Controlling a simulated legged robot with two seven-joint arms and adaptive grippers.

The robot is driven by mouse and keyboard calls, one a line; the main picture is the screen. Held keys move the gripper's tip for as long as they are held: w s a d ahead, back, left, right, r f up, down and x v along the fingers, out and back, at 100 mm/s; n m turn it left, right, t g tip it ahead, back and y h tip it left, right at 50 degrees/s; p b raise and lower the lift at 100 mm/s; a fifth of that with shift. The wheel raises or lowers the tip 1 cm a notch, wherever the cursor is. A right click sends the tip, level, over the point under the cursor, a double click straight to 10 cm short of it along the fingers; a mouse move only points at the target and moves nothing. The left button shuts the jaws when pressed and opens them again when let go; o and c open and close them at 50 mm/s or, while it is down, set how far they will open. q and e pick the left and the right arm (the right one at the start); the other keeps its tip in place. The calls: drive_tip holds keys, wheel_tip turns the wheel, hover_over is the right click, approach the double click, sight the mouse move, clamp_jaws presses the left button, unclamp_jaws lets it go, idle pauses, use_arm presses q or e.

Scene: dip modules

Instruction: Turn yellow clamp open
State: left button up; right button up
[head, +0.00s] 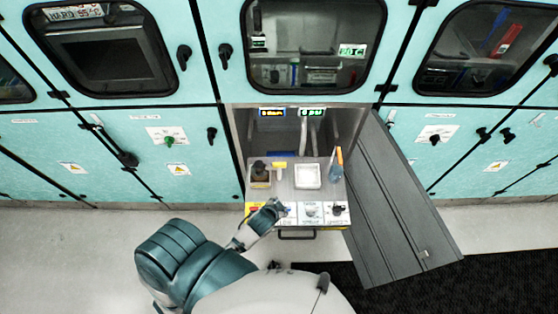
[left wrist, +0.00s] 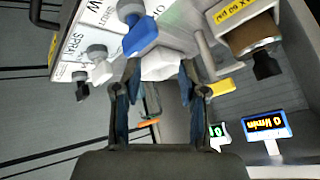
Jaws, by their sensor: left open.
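A yellow clamp-like piece (head: 279,166) sits on the back part of the drawer top, right of the brown container; the left wrist view shows a yellow bar (left wrist: 220,88) just right of my fingers. I cannot tell whether it is turned open. My left gripper (head: 272,208) is at the drawer's front panel, nearer the front than the yellow piece. In the left wrist view its fingers (left wrist: 160,78) are open and apart, with a white faceted part (left wrist: 161,65) and a blue knob (left wrist: 140,37) beyond them. Nothing is held. My right gripper is out of view.
The drawer (head: 276,188) is pulled out of an open cabinet bay. It carries a brown container (head: 260,178), a white tray (head: 308,176) and a blue bottle (head: 336,173). Labelled controls (head: 337,211) line its front. A grey door (head: 400,215) hangs open at right.

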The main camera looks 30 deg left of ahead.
use_arm(q)
drive_tip(key=w+d+r+m+t+h, duration=0.35)
drive_tip(key=w+r+m+t, duration=0.6)
drive_tip(key=w+r, duration=0.8)
drive_tip(key=d+r+m+h, duration=0.8)
drive_tip(key=r+m+h, duration=0.2)
drive_tip(key=r+m, duration=0.15)
drive_tip(key=s+d+f+m+g+h, duration=0.25)
drive_tip(key=d+m+g+h, duration=0.3)
drive_tip(key=m+g, duration=0.65)
drive_tip(key=m+g+y, duration=0.5)
drive_tip(key=m+y, duration=0.6)
drive_tip(key=y, duration=0.7)
approach(279, 163)
wheel_tip(279, 163, down, 10)
drive_tip(key=shift+p, duration=0.6)
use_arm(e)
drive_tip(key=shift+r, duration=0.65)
